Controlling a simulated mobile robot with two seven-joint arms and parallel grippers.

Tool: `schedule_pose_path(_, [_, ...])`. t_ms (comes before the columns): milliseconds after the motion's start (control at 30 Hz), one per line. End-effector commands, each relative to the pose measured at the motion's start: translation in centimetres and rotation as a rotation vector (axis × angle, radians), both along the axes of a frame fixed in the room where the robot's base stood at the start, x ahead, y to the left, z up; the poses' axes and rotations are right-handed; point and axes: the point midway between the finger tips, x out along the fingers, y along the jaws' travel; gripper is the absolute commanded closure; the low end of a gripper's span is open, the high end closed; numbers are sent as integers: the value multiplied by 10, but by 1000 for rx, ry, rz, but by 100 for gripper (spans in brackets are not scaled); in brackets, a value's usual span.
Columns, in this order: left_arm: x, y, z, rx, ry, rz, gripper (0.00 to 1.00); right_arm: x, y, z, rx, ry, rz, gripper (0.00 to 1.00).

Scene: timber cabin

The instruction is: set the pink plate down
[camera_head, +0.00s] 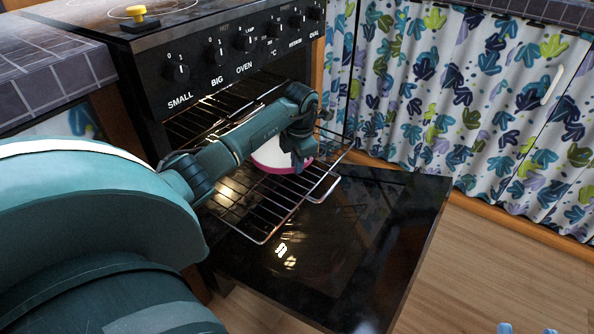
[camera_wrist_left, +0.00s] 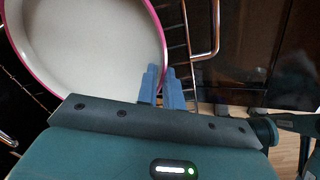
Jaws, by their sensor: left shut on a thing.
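The pink plate (camera_head: 268,155) has a white inside and a pink rim, and is partly hidden behind my left arm in the head view. It is at the pulled-out oven rack (camera_head: 262,238); I cannot tell whether it touches the wires. In the left wrist view the plate (camera_wrist_left: 85,45) fills the upper left. My left gripper (camera_head: 302,165) is shut on the plate's rim, and its blue fingers (camera_wrist_left: 167,88) show at the rim in the wrist view. My right gripper (camera_head: 527,329) shows only its light blue fingertips at the bottom edge, apart and with nothing between them.
The black oven (camera_head: 225,50) stands with its door (camera_head: 345,240) folded down below the rack. A yellow-knobbed thing (camera_head: 137,14) is on the stove top. A leaf-patterned curtain (camera_head: 450,100) hangs at the right. The wooden floor (camera_head: 500,260) there is clear.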

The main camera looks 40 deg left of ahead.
Motion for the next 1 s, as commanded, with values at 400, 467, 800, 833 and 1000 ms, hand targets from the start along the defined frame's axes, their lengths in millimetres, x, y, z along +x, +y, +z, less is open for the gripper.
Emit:
schedule_pose_path(400, [0, 0, -49, 1, -2, 0, 100, 1, 3, 0, 58, -2, 23, 64])
schedule_pose_path(467, [1, 0, -48, 1, -2, 0, 100, 0, 3, 4, 59, -8, 24, 64])
schedule_pose_path(800, [0, 0, -51, 0, 0, -1, 84, 0, 4, 0, 57, -4, 27, 64])
schedule_pose_path(833, [0, 0, -51, 0, 0, -1, 82, 0, 4, 0, 57, -4, 27, 64])
schedule_pose_path(1000, [0, 0, -51, 0, 1, -1, 70, 0, 4, 0, 55, -3, 27, 64])
